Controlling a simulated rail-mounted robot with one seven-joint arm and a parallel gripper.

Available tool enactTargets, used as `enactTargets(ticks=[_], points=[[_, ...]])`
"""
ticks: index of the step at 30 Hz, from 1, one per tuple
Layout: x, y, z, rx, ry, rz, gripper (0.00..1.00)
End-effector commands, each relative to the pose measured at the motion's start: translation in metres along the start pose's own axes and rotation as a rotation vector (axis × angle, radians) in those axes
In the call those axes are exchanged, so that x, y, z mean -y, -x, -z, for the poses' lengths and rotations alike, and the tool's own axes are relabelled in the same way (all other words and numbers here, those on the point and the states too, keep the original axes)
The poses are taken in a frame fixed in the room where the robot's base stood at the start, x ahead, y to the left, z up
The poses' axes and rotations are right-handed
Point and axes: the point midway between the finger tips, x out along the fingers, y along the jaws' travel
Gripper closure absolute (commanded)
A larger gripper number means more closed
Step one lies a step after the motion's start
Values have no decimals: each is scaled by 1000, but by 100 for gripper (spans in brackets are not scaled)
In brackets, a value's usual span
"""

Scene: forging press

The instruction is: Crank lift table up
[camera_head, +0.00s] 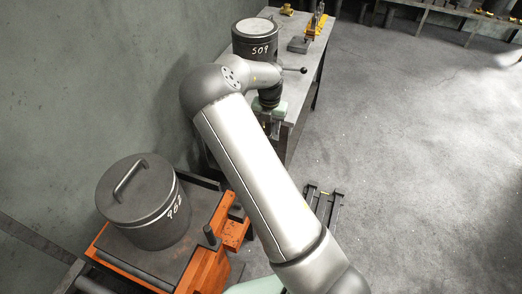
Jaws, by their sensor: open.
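An orange lift table (202,270) stands at the lower left with a dark top. A dark lidded canister (150,228), marked with white figures, sits on it. A short dark upright grip (211,236) shows at the table's right side; I cannot tell whether it is the crank handle. My gripper (268,128) hangs at the end of my arm, above and beyond the table, beside the bench's near end. It is open, its fingertips are small and dark in this view, and I see nothing held. My arm hides part of the table's right side.
A grey bench (312,60) runs along the wall, with a second canister (255,40) and a ball-ended lever (303,70) near my wrist. Dark forks or rails (325,205) lie low right of my arm. The floor (420,170) to the right is clear.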

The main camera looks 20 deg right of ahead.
Motion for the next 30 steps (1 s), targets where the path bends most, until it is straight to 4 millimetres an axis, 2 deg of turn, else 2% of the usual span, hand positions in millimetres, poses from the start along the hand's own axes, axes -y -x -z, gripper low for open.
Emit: enactTargets(ticks=[21, 30], points=[[-1, 76, -1, 4, 1, -3, 56], [-1, 81, 0, 3, 1, -3, 56]])
